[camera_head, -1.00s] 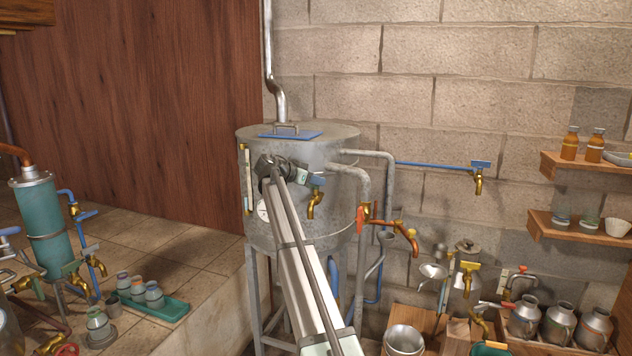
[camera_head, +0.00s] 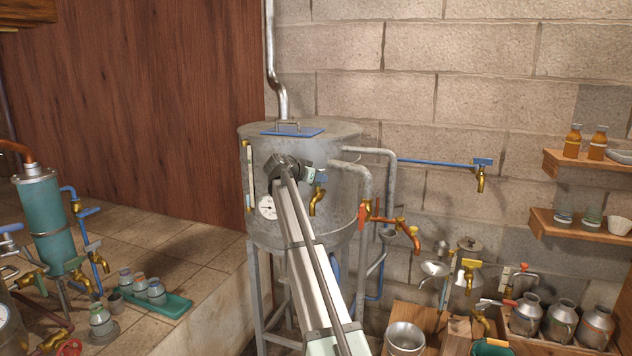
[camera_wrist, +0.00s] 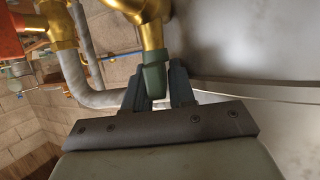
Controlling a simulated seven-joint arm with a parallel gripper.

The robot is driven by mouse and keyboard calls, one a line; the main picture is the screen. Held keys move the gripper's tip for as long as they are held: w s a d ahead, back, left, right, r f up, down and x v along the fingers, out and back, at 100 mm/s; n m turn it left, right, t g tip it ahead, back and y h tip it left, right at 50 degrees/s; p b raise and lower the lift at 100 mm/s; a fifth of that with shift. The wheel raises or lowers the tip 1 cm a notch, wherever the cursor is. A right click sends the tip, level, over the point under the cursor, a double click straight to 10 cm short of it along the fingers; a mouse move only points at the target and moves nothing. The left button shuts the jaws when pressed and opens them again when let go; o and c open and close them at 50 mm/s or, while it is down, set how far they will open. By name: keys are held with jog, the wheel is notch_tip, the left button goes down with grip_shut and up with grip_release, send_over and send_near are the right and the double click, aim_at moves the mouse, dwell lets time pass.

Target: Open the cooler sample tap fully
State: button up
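The sample tap is a brass tap (camera_head: 316,202) on the front of the grey metal cooler tank (camera_head: 335,225). Its brass body (camera_wrist: 150,35) is close up in the wrist view, with a dark green handle end (camera_wrist: 155,78) pointing toward my gripper. My gripper (camera_wrist: 157,88) has one finger on each side of this handle end, very close to it. Whether both fingers press on it cannot be told. In the head view my gripper (camera_head: 311,174) is at the tap's upper left, and my arm hides part of the tank front.
An orange-brown tap (camera_head: 410,235) and a grey pipe (camera_head: 365,185) are right of the sample tap. A round gauge (camera_head: 267,207) is on the tank's left. Shelves (camera_head: 580,228) with jars are at the right. Metal cans (camera_head: 560,318) stand low at the right.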

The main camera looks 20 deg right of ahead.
jog(key=shift+w, duration=0.1)
jog(key=shift+w+m+g, duration=0.1)
jog(key=shift+m+g, duration=0.3)
jog(key=m+g+h, duration=0.1)
jog(key=m+g, duration=0.1)
jog(key=shift+g, duration=0.4)
jog(key=s+v, duration=0.1)
jog(key=v, duration=1.3)
jog(key=s+a+f+n+y, duration=0.2)
jog(key=f+n, duration=0.2)
jog(key=f, duration=0.6)
jog(key=s+a+f+n+t+y, duration=0.1)
jog(key=a+f+n+y, duration=0.1)
jog(key=f+n, duration=0.3)
jog(key=s+a+f+n+t+y, duration=0.1)
jog(key=s+a+f+n+y, duration=0.1)
jog(key=f, duration=1.2)
jog(key=shift+s+a+f+n+y, duration=0.45)
jog(key=shift+a+n, duration=0.45)
jog(key=shift+n, duration=0.3)
jog(key=shift+r, duration=0.1)
